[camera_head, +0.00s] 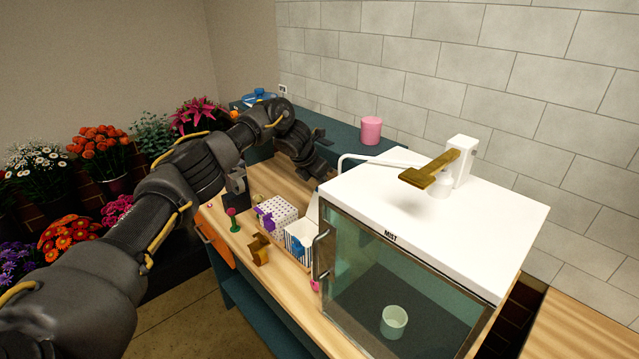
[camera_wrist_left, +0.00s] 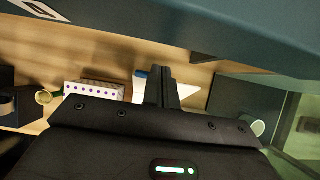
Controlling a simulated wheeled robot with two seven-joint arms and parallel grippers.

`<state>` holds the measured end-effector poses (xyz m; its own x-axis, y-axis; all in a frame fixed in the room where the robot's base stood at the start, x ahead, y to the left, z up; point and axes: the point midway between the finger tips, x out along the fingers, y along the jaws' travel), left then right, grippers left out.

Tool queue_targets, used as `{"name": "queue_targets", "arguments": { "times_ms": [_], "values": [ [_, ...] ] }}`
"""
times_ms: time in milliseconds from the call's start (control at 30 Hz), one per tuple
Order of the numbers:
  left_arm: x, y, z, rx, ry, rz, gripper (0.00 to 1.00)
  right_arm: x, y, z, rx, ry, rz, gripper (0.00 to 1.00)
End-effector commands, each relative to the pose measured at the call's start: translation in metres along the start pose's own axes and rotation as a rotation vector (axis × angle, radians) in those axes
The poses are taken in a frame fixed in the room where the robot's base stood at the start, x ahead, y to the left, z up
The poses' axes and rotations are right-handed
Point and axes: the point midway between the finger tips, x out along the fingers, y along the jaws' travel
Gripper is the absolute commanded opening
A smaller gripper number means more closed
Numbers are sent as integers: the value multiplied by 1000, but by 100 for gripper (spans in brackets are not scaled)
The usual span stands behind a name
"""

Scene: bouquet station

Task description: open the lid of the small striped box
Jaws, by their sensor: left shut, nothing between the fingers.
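The small striped box (camera_head: 300,243), white with blue stripes, stands on the wooden counter left of the glass mist cabinet. A pale panel (camera_head: 312,209) rises at its back; I cannot tell surely whether this is its raised lid. The box top looks pale with some blue, and its inside is hard to make out. My left gripper (camera_head: 322,168) is above and behind the box, apart from it. In the left wrist view its fingers (camera_wrist_left: 161,87) are together and empty, with a white and blue edge (camera_wrist_left: 139,88) beside them, partly hidden. My right gripper is not in view.
A purple-dotted box (camera_head: 277,211) with a purple bow stands beside the striped box. A brown holder (camera_head: 259,249) and a green stand with a pink top (camera_head: 233,220) are near the front edge. The mist cabinet (camera_head: 400,275) blocks the right. A pink canister (camera_head: 371,130) stands behind.

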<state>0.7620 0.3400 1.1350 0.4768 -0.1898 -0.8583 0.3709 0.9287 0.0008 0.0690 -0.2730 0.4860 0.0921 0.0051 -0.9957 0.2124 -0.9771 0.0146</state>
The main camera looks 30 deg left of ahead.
Motion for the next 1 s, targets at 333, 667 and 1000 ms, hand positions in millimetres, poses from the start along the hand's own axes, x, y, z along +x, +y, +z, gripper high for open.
{"name": "queue_targets", "arguments": {
  "times_ms": [333, 667, 1000],
  "values": [
    [-42, 1, 0, 2, -7, 1, 0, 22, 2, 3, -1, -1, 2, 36],
    [-100, 1, 1, 3, -4, 3, 0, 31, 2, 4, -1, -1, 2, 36],
    [-108, 0, 0, 0, 0, 0, 0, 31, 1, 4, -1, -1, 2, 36]
  ]
}}
